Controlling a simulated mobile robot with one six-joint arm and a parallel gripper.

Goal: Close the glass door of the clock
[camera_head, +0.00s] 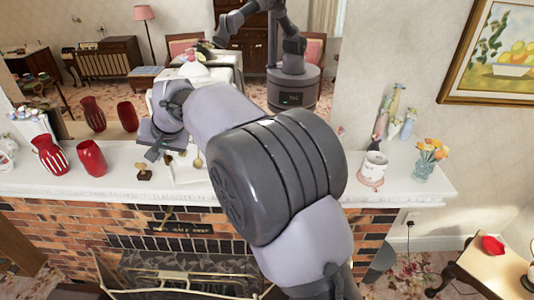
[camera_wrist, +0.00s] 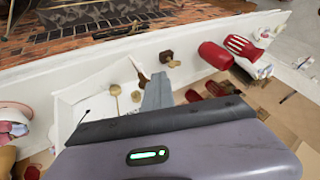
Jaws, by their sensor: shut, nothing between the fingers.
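My gripper (camera_head: 157,150) is over the middle of the white mantel shelf in the head view. In the wrist view, my gripper (camera_wrist: 156,92) shows as one grey finger shape pointing down at the shelf, with nothing held. Beside it is a pale, angular piece with gold round parts, which seems to be the clock (camera_wrist: 93,88). A part of it also shows in the head view (camera_head: 186,172), just right of the gripper. My arm hides most of it there. I cannot make out the glass door or its angle, nor whether my finger touches it.
Two red vases (camera_head: 91,158) stand left on the mantel (camera_head: 110,187). A small brown ornament (camera_head: 144,172) is in front of the gripper. A large mirror (camera_head: 355,60) is behind, reflecting the room.

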